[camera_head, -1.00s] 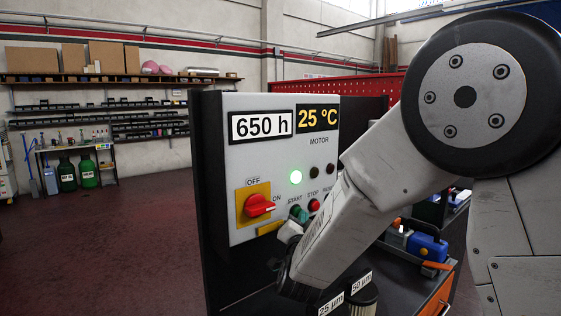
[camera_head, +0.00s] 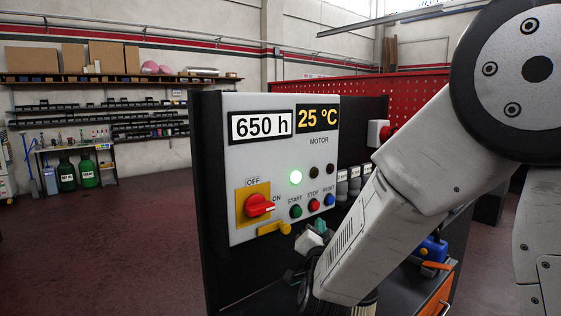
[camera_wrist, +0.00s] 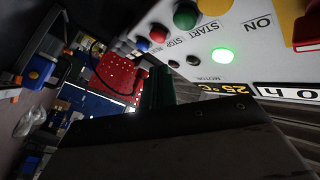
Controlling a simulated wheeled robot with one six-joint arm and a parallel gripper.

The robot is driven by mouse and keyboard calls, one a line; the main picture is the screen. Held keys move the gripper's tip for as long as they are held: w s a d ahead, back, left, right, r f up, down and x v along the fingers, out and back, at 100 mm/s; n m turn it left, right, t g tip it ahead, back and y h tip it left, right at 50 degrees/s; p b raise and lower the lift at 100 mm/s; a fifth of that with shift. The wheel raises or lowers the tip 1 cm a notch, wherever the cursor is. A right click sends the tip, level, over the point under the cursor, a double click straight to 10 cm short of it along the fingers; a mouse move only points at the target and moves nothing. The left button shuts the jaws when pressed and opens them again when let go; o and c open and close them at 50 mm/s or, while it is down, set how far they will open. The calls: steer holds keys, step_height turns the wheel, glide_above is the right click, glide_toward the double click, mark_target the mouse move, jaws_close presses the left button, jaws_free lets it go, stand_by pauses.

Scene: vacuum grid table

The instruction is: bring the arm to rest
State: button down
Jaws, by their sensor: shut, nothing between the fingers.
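My arm runs from the upper right down to the lower middle in the head view. My gripper (camera_head: 320,226) shows its green fingertips just below and right of the control panel's buttons. Its fingers are shut and empty, and they also show in the wrist view (camera_wrist: 157,88). They appear apart from the panel (camera_head: 290,160), though the exact gap cannot be told. The green START button (camera_head: 295,211), red STOP button (camera_head: 313,205) and blue RESET button (camera_head: 329,199) are uncovered. The red rotary switch (camera_head: 259,205) points toward ON, and a green lamp (camera_head: 295,177) is lit.
A red emergency-type button (camera_head: 380,133) and several small switches (camera_head: 354,180) sit right of the panel. A blue tool (camera_head: 432,250) lies on the bench behind my arm. A red pegboard (camera_head: 420,100) stands behind. The floor left is clear.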

stand_by(0.4)
steer(key=s+d+n+g+y, duration=0.1)
steer(key=s+d+n+g, duration=0.2)
steer(key=s, duration=0.9)
steer(key=s+d+n+g+y, duration=0.1)
steer(key=s+d+n+g, duration=0.2)
steer(key=s+d+g, duration=0.3)
steer(key=s+d+n+g+y, duration=0.1)
steer(key=s+d+n+g, duration=0.2)
steer(key=s+g, duration=0.6)
steer(key=s+d, duration=0.1)
steer(key=s, duration=0.9)
steer(key=shift+s+d, duration=0.25)
steer(key=shift+d, duration=0.15)
steer(key=shift+r, duration=0.1)
